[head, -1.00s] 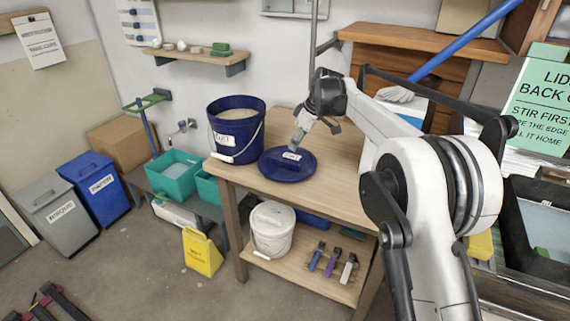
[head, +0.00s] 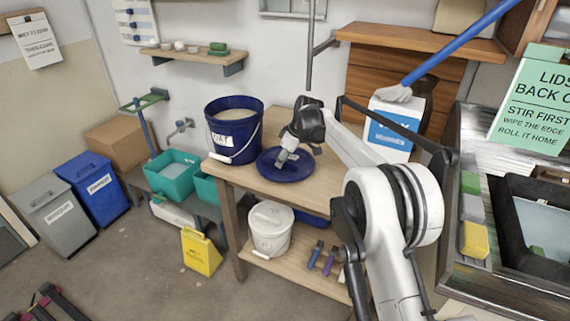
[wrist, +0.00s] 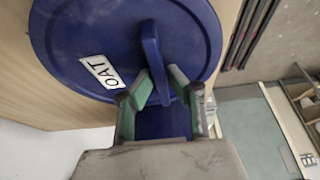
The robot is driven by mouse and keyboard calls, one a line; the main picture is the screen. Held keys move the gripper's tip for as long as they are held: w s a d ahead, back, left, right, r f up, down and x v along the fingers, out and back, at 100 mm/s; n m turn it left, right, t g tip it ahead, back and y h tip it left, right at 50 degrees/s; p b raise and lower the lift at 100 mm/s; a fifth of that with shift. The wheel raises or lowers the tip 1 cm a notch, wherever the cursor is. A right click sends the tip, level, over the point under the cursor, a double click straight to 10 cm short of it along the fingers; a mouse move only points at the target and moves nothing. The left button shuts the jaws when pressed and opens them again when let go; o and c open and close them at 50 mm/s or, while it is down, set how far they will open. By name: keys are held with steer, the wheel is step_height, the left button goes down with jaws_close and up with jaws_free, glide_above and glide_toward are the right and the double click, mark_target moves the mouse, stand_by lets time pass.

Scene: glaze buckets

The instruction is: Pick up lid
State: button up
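The round dark blue lid (head: 272,168) lies flat on the wooden table, beside the open blue bucket (head: 226,141). In the wrist view the lid (wrist: 95,30) fills the top, with a white label (wrist: 102,71) and a raised blue bar handle (wrist: 153,50). My gripper (head: 284,160) is over the lid, pointing down. In the wrist view my gripper (wrist: 160,82) has its green-padded fingers apart, one on each side of the handle's near end. It looks open; firm contact with the handle is not visible.
The blue bucket with pale contents stands close left of the lid. A white lidded pail (head: 270,228) and coloured-handled tools (head: 328,263) are on the lower shelf. The table's front right is clear.

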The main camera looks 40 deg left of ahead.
jaws_close()
